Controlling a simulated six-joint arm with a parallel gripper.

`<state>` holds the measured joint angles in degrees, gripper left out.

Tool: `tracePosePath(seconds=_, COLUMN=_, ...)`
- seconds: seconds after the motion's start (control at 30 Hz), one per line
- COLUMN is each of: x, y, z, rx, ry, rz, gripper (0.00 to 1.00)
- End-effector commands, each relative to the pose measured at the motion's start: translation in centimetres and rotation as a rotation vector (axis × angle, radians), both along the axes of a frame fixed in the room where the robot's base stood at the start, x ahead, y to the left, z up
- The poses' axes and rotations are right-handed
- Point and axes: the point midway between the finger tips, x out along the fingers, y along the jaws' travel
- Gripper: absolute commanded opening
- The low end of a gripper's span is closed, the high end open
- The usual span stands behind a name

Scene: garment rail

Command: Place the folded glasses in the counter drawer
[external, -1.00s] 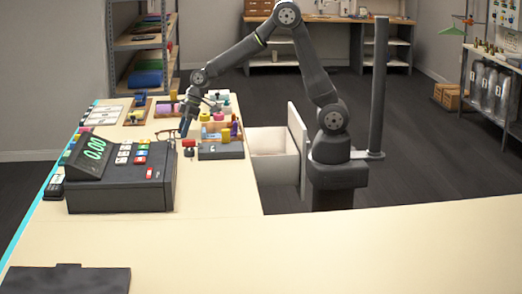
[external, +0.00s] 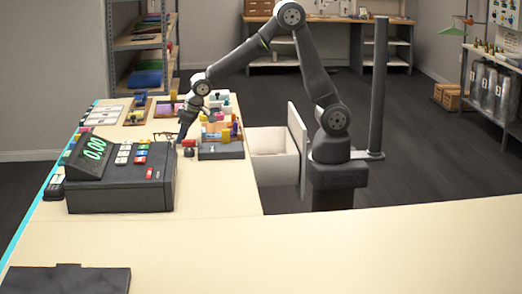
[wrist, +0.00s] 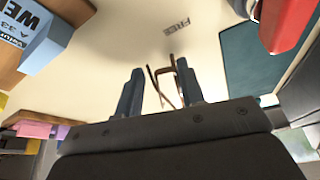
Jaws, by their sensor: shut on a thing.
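The folded glasses (wrist: 181,84) have a thin brown frame and sit between my gripper's fingers in the wrist view. My gripper (wrist: 160,88) is shut on them, low over the pale counter top (external: 215,185). In the external view my gripper (external: 181,138) is behind the cash register, and the glasses are small and hard to make out there. The counter drawer (external: 272,141) is white and stands open at the counter's right side, to the right of my gripper. Its inside shows partly.
The cash register (external: 120,175) stands in front of my gripper. A dark tray (external: 221,150) with small colored items lies to its right, between it and the drawer. Several small goods and boxes stand behind. The front of the counter is mostly clear.

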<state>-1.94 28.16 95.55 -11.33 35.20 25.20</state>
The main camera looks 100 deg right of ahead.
Motion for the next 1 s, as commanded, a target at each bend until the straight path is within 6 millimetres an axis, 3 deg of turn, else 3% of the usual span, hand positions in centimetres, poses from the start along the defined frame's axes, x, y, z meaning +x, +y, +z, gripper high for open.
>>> tracePosePath(seconds=0.63, x=0.1, y=0.4, z=0.8, rx=0.0, ry=-0.001, rz=-0.035, gripper=0.14)
tracePosePath(seconds=0.73, x=0.1, y=0.4, z=2.7, rx=0.001, ry=-0.005, rz=-0.035, gripper=0.14)
tracePosePath(seconds=1.0, x=0.1, y=0.4, z=10.1, rx=0.001, ry=-0.005, rz=-0.035, gripper=0.14)
